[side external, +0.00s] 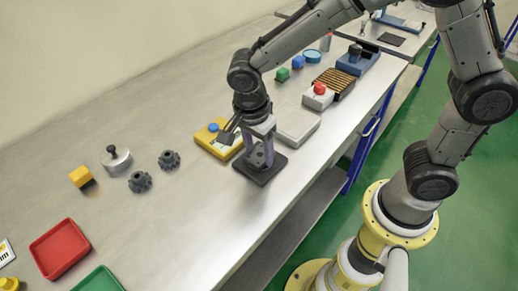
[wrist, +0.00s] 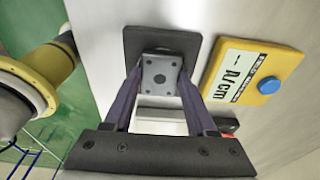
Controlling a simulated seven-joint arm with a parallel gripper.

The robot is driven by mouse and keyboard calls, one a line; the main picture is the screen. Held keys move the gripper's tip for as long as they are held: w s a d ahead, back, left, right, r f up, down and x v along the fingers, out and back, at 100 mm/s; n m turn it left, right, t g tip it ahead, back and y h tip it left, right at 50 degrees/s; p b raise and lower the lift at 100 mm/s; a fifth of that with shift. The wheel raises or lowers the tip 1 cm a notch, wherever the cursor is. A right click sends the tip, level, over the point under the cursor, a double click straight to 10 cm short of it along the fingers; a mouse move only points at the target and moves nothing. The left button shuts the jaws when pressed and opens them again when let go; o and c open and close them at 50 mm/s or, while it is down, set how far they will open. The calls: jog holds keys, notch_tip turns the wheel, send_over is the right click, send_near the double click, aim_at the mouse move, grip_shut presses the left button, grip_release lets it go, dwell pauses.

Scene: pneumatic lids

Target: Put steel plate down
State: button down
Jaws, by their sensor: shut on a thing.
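The steel plate (wrist: 160,74) is a small grey square piece with a central hole and corner holes in the wrist view. My gripper (wrist: 161,80) is shut on it, with one purple finger at each side. A dark square base (wrist: 160,36) lies under it, and it also shows in the side view (side external: 260,171) near the bench's front edge. In the side view my gripper (side external: 261,158) points down right above this base. The fingers mostly hide the plate there. I cannot tell whether the plate touches the base.
A yellow meter with a blue button (wrist: 252,78) stands close beside the base. A pale grey tray (side external: 298,127) is on the other side. A lidded steel pot (side external: 116,160), dark knobs (side external: 169,160) and a red tray (side external: 60,249) stand farther left. Bench in front of them is clear.

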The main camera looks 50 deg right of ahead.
aim_at(254, 160)
jog(key=shift+f, duration=0.1)
jog(key=shift+c, duration=1)
grip_release()
notch_tip(254, 160, up, 12)
jog(key=a, duration=0.1)
jog(key=shift+a, duration=0.35)
jog(key=s+d+r+n+t+y, duration=0.1)
jog(key=s+d+n+t, duration=0.4)
jog(key=s+d+n, duration=0.8)
jog(key=shift+s+d+r+n+t+y, duration=0.45)
jog(key=shift+s+n, duration=0.75)
jog(key=shift+n, duration=1.3)
jog(key=shift+a+r, duration=0.1)
jog(key=shift+a, duration=0.05)
